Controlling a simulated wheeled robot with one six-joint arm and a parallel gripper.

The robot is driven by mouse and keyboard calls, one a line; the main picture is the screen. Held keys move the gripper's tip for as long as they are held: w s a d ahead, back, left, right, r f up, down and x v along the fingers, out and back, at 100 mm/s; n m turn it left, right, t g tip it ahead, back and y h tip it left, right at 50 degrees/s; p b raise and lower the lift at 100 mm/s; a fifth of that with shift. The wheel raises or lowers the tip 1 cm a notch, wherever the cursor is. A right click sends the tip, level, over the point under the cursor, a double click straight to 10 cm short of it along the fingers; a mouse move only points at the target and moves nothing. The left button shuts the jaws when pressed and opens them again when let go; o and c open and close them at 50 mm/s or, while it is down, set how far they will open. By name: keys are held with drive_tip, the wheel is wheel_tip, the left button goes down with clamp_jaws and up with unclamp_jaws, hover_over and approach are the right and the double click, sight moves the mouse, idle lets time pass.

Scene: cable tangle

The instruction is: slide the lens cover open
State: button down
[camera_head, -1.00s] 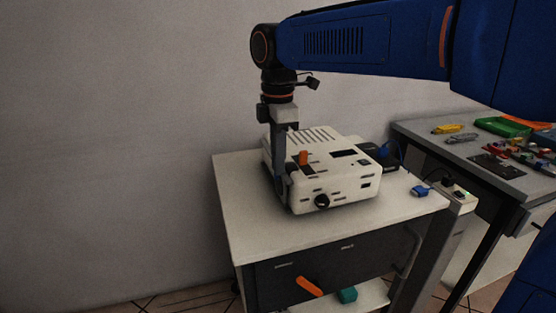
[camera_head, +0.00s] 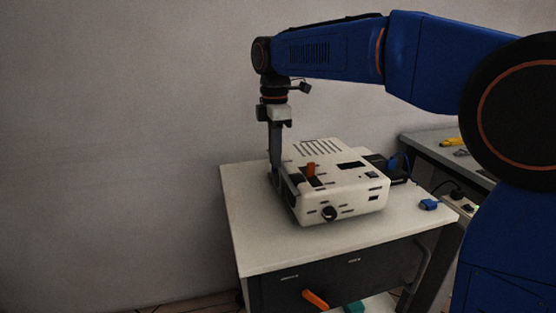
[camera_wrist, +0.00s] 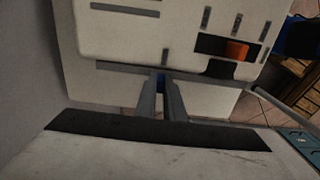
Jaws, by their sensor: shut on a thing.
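The white projector-like device (camera_head: 342,190) sits on the white tabletop, with a round black knob (camera_head: 330,213) on its front and an orange slider (camera_head: 311,169) in a dark slot on top. My gripper (camera_head: 276,168) points down at the device's left side, towards the back. In the wrist view, my gripper (camera_wrist: 164,80) has its two fingers close together, shut on a small dark blue part (camera_wrist: 160,83) at the device's edge, apparently the lens cover's tab. A long grey strip (camera_wrist: 120,67) runs along that edge. The fingers and the device hide most of the cover.
The white table (camera_head: 250,240) has free room left and in front of the device. A black box (camera_head: 396,168) and a blue plug (camera_head: 428,204) lie to the right. A grey workbench (camera_head: 440,148) stands behind right. An orange handle (camera_head: 315,299) juts out below.

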drive_tip(key=shift+w+r, duration=0.1)
drive_tip(key=c, duration=1.8)
unclamp_jaws()
drive_tip(key=shift+a, duration=0.1)
drive_tip(key=shift+c, duration=0.2)
wheel_tip(320, 180, up, 17)
drive_tip(key=shift+r, duration=0.15)
